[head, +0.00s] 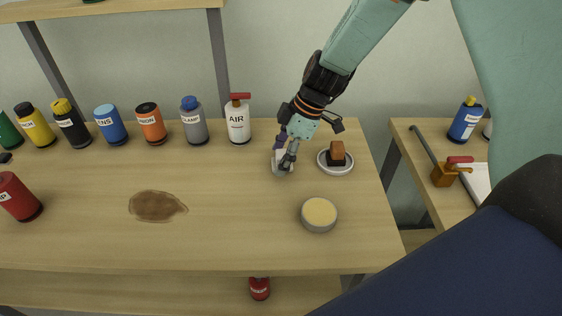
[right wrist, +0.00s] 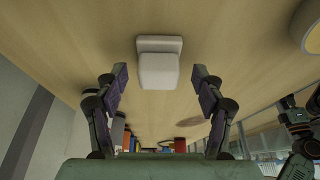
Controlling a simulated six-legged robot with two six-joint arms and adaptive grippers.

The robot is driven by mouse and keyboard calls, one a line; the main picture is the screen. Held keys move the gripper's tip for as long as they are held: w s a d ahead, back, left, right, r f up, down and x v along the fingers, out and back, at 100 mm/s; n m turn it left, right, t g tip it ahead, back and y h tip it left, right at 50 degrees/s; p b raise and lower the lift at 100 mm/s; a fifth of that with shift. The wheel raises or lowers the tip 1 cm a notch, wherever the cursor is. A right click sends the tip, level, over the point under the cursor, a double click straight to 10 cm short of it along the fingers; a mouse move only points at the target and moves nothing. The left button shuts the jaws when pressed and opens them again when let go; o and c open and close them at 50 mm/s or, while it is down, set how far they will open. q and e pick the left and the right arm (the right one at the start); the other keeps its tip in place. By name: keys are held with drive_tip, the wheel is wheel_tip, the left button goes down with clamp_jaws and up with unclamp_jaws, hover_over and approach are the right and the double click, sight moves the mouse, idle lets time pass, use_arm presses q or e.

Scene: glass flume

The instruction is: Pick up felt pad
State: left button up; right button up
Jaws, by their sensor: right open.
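The felt pad appears to be the small pale grey-white block (head: 281,168) on the workbench. In the right wrist view this block (right wrist: 160,68) has a wider base and a raised top part. My right gripper (head: 286,155) is at the block and partly hides it in the head view. In the right wrist view its two fingers (right wrist: 160,76) are open, one on each side of the block, with a gap on both sides. Nothing is held. My left gripper does not show in the head view.
A white dish (head: 325,168) with a brown-and-black block (head: 337,152) stands close right of the gripper. A round tin (head: 319,214) is nearer the front. The white AIR bottle (head: 238,122) ends a back row of bottles. A brown stain (head: 157,206) marks the bench.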

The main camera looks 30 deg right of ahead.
sight(282, 153)
drive_tip(key=shift+d, duration=0.25)
drive_tip(key=shift+c, duration=1)
drive_tip(key=shift+a, duration=0.2)
drive_tip(key=c, duration=0.5)
drive_tip(key=shift+d, duration=0.15)
drive_tip(key=c, duration=0.4)
drive_tip(key=shift+c, duration=0.2)
drive_tip(key=shift+w+r, duration=0.1)
drive_tip(key=shift+r, duration=0.3)
wheel_tip(282, 153, up, 8)
drive_tip(key=shift+r+p, duration=0.25)
drive_tip(key=shift+p, duration=0.55)
drive_tip(key=shift+r, duration=0.35)
